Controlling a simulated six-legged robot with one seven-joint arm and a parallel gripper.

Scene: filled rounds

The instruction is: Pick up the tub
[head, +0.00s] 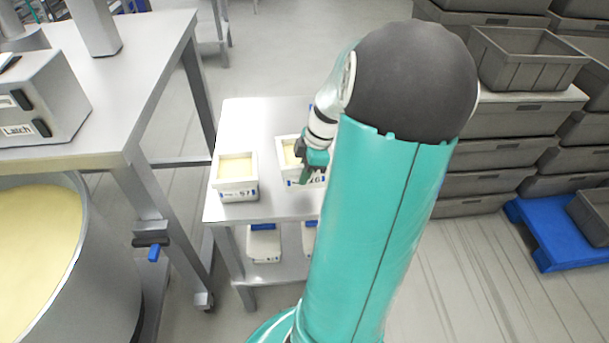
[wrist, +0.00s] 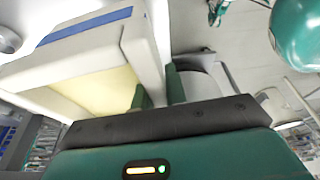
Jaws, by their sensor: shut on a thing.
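A white open tub (head: 292,179) with pale yellow filling and a blue-edged label is at the small steel table, partly hidden behind my arm in the head view. My gripper (head: 315,163) is at its right side. In the wrist view my gripper's green fingers (wrist: 159,88) are on both sides of the tub's white wall (wrist: 150,48), shut on it. The yellow filling shows inside. I cannot tell whether the tub's base touches the tabletop. A second white tub (head: 238,191) with similar filling stands apart on the left of the table.
The small steel table (head: 250,120) has clear room behind the tubs. A large steel bench (head: 130,100) and a big vat (head: 95,270) stand at left. Grey crates (head: 515,118) are stacked at right, near a blue pallet (head: 560,235). White items (head: 264,243) sit on the lower shelf.

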